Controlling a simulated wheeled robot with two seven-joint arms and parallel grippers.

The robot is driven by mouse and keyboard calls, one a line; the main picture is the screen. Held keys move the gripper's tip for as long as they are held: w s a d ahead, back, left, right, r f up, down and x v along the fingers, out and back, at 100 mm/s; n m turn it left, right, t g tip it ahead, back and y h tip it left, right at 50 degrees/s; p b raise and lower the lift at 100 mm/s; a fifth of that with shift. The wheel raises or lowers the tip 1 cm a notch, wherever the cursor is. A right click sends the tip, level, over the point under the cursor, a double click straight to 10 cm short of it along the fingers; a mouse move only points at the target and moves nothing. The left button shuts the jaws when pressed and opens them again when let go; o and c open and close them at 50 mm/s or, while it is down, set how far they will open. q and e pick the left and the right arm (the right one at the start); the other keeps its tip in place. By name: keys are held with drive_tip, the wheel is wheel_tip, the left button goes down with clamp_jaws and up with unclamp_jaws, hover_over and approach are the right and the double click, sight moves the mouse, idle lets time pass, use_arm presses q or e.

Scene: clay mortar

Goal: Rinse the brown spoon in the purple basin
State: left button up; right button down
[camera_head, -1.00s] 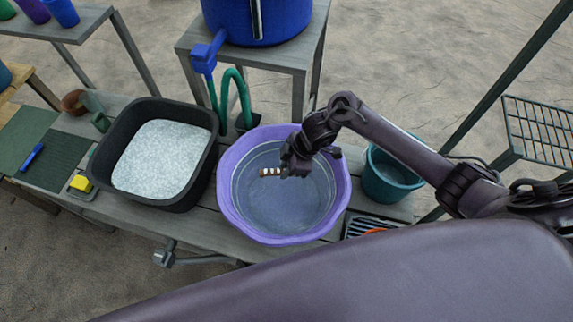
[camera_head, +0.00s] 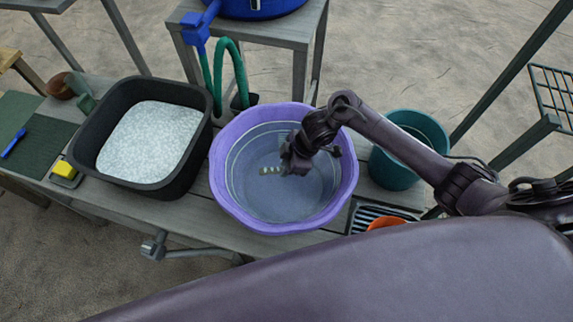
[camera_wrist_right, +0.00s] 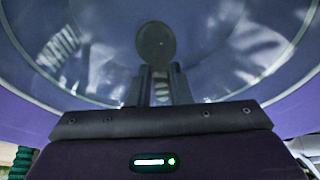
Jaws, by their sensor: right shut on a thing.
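The purple basin (camera_head: 233,204) stands on the grey bench and holds clear bluish water. My right gripper (camera_head: 285,167) reaches down inside the basin's rim, near the middle. In the right wrist view the spoon's round dark end (camera_wrist_right: 156,42) shows just beyond the shut fingers (camera_wrist_right: 158,85), over the basin's inside. My left gripper is not in view.
A black tub (camera_head: 88,143) of white granules stands left of the basin. A teal bucket (camera_head: 399,175) stands close on the right, with a slotted grate (camera_head: 362,216) and an orange thing (camera_head: 385,222) in front. A green hose (camera_head: 238,70) rises behind.

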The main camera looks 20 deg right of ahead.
drive_tip(key=shift+f, duration=0.2)
drive_tip(key=shift+f+b, duration=0.3)
drive_tip(key=shift+f, duration=0.05)
drive_tip(key=shift+r, duration=0.1)
idle(0.5)
drive_tip(key=shift+r+p, duration=0.1)
drive_tip(key=shift+p, duration=0.3)
